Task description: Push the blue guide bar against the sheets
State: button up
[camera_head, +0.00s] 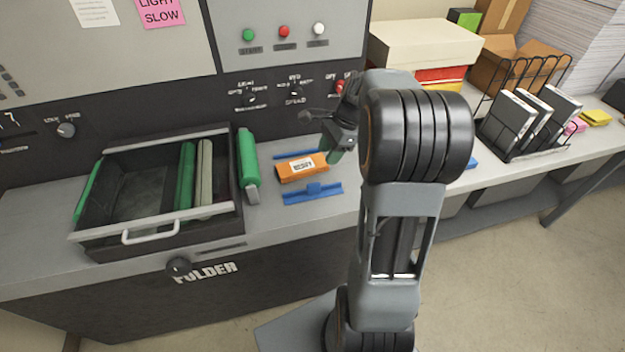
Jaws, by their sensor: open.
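A blue guide bar (313,193) with a raised block at its middle lies on the grey machine top. Just behind it lies an orange stack or packet (302,167) with a white label; I cannot make out separate sheets in it. A narrow gap shows between the bar and the orange stack. A second, thinner blue strip (293,155) runs along the stack's far side. My gripper (336,153) is open, above the right end of the orange stack. My arm hides part of the surface to its right.
Left of the stack lies a green roller (248,160). Further left is an open drawer-like tray (150,228) with green and grey rollers. The control panel (290,90) rises close behind. A wire rack (525,125) and boxes stand at right. The front ledge before the bar is clear.

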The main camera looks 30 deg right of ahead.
aim_at(314, 183)
jog(key=shift+m, duration=0.6)
jog(key=x, duration=0.9)
jog(key=d+x, duration=0.1)
jog(key=x, duration=0.3)
jog(key=shift+w+a+f+p, duration=0.1)
jog(key=shift+w+f+p, duration=0.3)
jog(key=shift+f, duration=0.05)
grip_shut()
